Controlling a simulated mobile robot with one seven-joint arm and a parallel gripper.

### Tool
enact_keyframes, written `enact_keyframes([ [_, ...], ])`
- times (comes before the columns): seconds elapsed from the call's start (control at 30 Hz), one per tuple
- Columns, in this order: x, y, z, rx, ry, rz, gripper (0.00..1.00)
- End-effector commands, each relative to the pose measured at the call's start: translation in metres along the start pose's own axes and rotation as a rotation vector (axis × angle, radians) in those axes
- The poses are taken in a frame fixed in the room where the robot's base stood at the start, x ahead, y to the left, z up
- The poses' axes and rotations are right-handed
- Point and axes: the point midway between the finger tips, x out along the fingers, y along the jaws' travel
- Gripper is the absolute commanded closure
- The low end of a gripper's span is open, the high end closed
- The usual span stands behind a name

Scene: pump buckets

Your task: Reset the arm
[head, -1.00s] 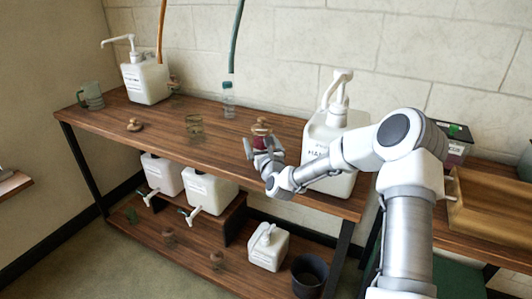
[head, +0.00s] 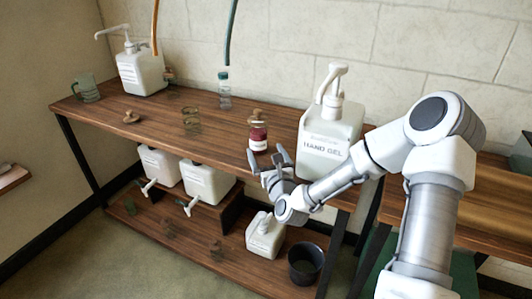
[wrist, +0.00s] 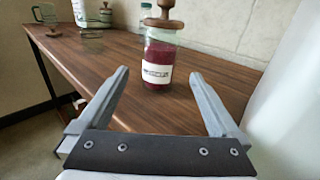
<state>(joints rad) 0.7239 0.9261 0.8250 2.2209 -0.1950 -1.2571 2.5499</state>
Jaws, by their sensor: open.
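My gripper (head: 268,158) is open and empty at the front edge of the wooden table (head: 150,121). In the wrist view, my gripper (wrist: 160,82) has its two fingers spread, with a dark red jar (wrist: 159,57) beyond the fingertips and apart from them. In the head view, the red jar (head: 258,138) stands upright on the table with a wooden stopper on top. A large white hand gel pump bottle (head: 324,141) stands just right of my gripper.
A white pump container (head: 141,74), a green mug (head: 86,88), a clear bottle (head: 224,92) and a glass jar (head: 191,121) stand on the table. Below are white jugs (head: 207,184), a small white container (head: 265,236) and a dark bucket (head: 306,262).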

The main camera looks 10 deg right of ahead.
Motion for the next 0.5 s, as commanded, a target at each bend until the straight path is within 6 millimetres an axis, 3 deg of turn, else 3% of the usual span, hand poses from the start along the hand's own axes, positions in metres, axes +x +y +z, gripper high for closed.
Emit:
enact_keyframes([
  [0.27,0.0,0.008,-0.001,-0.092,0.028,0.032,0.01],
  [0.5,-0.012,0.033,-0.007,-0.576,0.162,0.188,0.01],
])
